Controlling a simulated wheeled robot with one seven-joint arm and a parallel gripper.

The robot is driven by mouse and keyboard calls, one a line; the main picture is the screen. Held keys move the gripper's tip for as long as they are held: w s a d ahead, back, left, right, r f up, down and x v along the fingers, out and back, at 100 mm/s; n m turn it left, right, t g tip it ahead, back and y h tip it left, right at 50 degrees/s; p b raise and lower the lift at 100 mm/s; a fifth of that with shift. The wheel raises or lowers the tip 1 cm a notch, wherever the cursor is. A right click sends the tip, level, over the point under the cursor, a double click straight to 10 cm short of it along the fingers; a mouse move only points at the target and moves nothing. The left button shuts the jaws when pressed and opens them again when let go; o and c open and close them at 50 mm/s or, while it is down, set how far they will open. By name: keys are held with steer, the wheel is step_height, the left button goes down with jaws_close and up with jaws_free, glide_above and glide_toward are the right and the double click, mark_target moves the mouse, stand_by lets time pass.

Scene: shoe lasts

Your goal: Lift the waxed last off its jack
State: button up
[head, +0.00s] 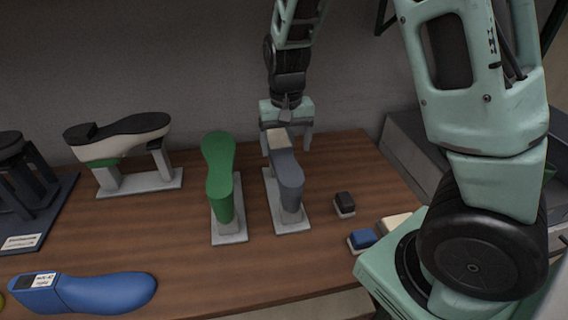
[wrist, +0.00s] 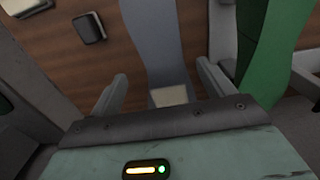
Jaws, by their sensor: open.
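A grey last (head: 287,172) with a pale beige patch (head: 278,140) on its far end is mounted on a light grey jack (head: 292,220). No label shows that it is the waxed one. My gripper (head: 287,147) is open at the far end of this last, one finger on each side. In the wrist view the grey last (wrist: 152,35) and its beige patch (wrist: 168,96) lie between the spread fingers (wrist: 160,84), with gaps visible on both sides. A green last (head: 217,165) stands on its own jack to the left; it also shows in the wrist view (wrist: 268,45).
A cream shoe form with a black sole (head: 122,140) stands on supports at the back left. A blue last (head: 95,293) lies at the front left. A black block (head: 344,203) and a blue block (head: 362,239) sit right of the grey last.

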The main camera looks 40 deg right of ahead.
mark_target(283, 156)
step_height(283, 156, down, 2)
steer(key=shift+f, duration=0.2)
steer(key=shift+w+f+p, duration=0.15)
steer(key=shift+w+f, duration=0.05)
steer(key=shift+f, duration=0.65)
steer(key=shift+w+f+p, duration=0.15)
steer(key=shift+f+p, duration=0.05)
steer(key=shift+f, duration=0.65)
steer(key=shift+w+f+p, duration=0.15)
steer(key=shift+w+f, duration=0.05)
steer(key=shift+f, duration=0.65)
steer(key=c, duration=1.5)
